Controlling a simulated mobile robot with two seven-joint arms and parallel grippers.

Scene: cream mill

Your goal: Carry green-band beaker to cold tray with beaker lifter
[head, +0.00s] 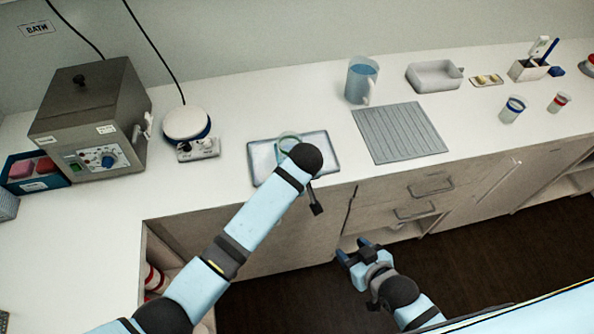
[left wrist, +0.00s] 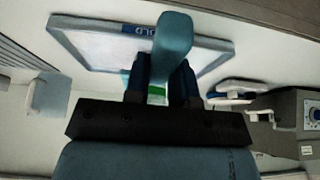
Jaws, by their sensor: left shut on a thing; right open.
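The cold tray (head: 262,172), pale and shallow, lies on the counter; its blue label also shows on its rim in the left wrist view (left wrist: 140,30). A clear beaker with a green band (head: 287,140) is over the tray, partly behind my left wrist; its green band shows between my fingers in the left wrist view (left wrist: 157,93). My left gripper (left wrist: 160,85) is shut on the teal handle of the beaker lifter (left wrist: 173,40). The lifter's lower end is hidden, and I cannot tell whether the beaker touches the tray. My right gripper (head: 362,252) is open and empty, in front of the cabinets.
A hot plate (head: 186,123) and a metal water bath (head: 92,115) stand left of the tray. A grey ridged mat (head: 400,133) and a blue jug (head: 361,80) are to its right. Blue-band (head: 512,110) and red-band (head: 559,102) beakers stand farther right.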

